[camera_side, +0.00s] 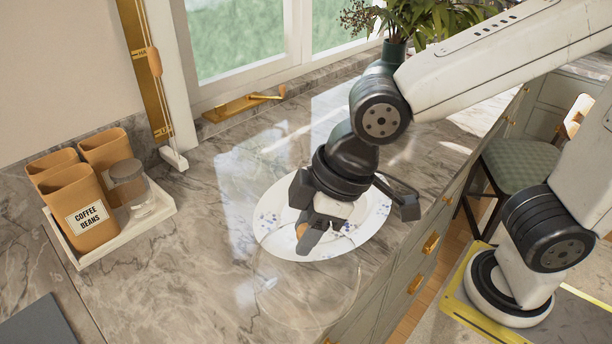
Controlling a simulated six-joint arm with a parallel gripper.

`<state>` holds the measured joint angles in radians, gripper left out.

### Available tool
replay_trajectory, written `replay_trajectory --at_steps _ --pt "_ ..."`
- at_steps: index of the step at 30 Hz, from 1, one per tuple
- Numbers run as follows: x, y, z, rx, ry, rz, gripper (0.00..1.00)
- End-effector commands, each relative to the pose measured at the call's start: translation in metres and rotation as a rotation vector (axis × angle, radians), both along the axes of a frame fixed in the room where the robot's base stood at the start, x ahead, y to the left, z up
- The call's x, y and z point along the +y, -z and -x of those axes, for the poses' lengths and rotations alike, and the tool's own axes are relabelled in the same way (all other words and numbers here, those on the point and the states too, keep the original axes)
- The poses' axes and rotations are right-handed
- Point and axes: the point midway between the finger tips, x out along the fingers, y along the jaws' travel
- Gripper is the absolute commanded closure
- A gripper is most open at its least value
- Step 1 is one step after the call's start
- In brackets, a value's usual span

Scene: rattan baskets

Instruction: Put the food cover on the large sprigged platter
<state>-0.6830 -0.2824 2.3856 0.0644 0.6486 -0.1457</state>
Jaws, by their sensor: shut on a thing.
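The large sprigged platter (375,215) is a white oval with blue sprigs, lying on the marble worktop. My gripper (308,238) points down in front of it and hides its middle. The gripper is shut on the food cover (308,300), a clear dome with a small wooden knob between the fingers. The see-through cover shows mainly by its faint round outline. In the picture it overlaps the platter's near edge and reaches toward the camera over bare worktop. Its height above the worktop is hard to tell.
A white tray (160,206) with tan canisters (88,213) and a glass jar (132,188) stands at left. A potted plant (395,50) is at the back by the window. The worktop's front edge runs close on the right; the worktop left of the platter is clear.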

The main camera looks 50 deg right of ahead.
Motion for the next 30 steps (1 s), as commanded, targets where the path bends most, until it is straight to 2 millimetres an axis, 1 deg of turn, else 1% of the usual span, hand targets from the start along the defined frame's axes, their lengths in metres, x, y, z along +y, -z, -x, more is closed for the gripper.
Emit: replay_trajectory --at_steps 5,8,14,17,23,30 --pt "-0.002 0.0 -0.004 -0.001 0.014 -0.002 1.0" --pt "-0.007 0.001 -0.011 0.0 0.038 -0.001 1.0" --pt "-0.025 0.004 -0.036 -0.002 0.125 -0.001 1.0" --pt "-0.039 0.006 -0.052 -0.001 0.185 -0.001 1.0" --pt "-0.075 0.013 -0.085 -0.001 0.319 -0.001 1.0" --pt "-0.127 0.021 -0.118 -0.001 0.481 -0.001 1.0"
